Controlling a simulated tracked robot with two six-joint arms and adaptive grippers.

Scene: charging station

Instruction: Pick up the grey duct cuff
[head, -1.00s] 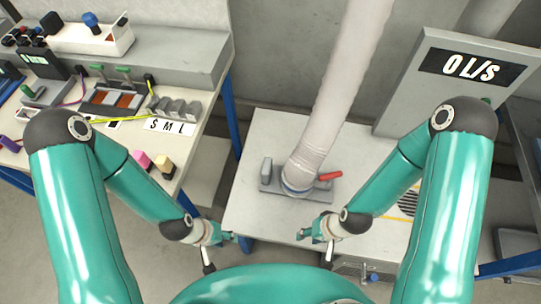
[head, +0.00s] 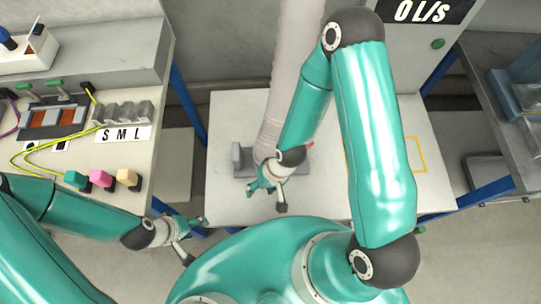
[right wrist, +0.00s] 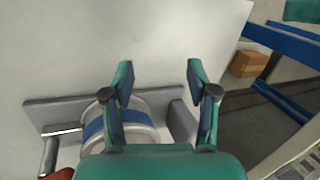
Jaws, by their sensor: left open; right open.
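The grey duct cuff with a blue band (right wrist: 141,119) shows in the right wrist view, seated against a grey bracket (right wrist: 65,108). My right gripper (right wrist: 160,80) is open. Its left finger overlaps the cuff in the picture and its right finger is to the right of it; I cannot tell whether they touch it. In the head view my right gripper (head: 266,190) and forearm hide the cuff at the lower end of the pale duct (head: 285,85). My left gripper (head: 188,236) is open and empty, off the table's front left corner.
The bracket has an upright block (head: 237,157) at its left, and a bit of red lever (head: 311,144) shows behind my right arm. The white table (head: 390,150) is clear around it. A bench (head: 120,190) with coloured blocks stands left, and a grey display panel (head: 420,55) behind.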

